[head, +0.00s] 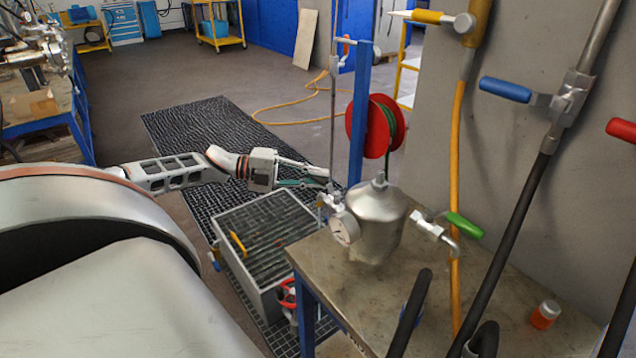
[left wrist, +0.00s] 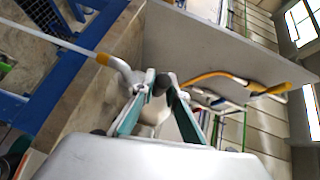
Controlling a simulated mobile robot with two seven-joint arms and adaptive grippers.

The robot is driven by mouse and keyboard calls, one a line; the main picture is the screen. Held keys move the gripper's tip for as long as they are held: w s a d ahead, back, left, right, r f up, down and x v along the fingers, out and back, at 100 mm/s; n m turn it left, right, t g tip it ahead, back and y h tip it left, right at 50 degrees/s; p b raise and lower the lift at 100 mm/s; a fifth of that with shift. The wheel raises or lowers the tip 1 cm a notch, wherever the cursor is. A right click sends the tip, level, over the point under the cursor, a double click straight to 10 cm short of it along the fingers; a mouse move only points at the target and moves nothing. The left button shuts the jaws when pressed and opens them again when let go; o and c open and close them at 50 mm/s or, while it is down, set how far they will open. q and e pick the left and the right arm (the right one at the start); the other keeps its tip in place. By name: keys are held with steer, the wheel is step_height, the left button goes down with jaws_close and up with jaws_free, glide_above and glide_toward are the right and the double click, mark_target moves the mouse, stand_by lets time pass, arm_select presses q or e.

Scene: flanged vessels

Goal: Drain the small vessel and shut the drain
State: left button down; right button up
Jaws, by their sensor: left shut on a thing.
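The small steel vessel (head: 378,218) stands upright on the worktable, with a round dial gauge (head: 345,229) on its left side. A valve with a green lever (head: 464,226) comes out of its right side, ending in a downturned elbow. My left gripper (head: 324,176) reaches in from the left, at the vessel's left side by the small fittings (head: 328,203). My right gripper is not in view.
The worktable (head: 440,305) carries an orange-filled jar (head: 544,315) at the right. A grated basin (head: 268,235) stands left of it, near a red handwheel (head: 287,293). A blue post with a red hose reel (head: 372,125) stands behind the vessel. Dark hoses hang at the right.

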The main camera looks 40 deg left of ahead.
arm_select(q)
steer(key=shift+w+f+m+g+h+b, duration=0.3)
steer(key=shift+f+g+h+b, duration=0.15)
steer(key=shift+b, duration=0.35)
steer(key=shift+w+r+m+g+b, duration=0.15)
steer(key=shift+m+g+b, duration=0.15)
steer(key=shift+b, duration=0.25)
steer(key=shift+r+b, duration=0.15)
steer(key=shift+b, duration=0.15)
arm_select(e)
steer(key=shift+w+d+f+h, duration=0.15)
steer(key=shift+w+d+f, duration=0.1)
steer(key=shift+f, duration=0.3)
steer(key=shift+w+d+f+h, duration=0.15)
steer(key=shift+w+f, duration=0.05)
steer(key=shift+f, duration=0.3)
arm_select(q)
steer(key=shift+r, duration=0.15)
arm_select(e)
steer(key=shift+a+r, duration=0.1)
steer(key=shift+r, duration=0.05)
arm_select(q)
steer(key=c, duration=2)
jaws_free()
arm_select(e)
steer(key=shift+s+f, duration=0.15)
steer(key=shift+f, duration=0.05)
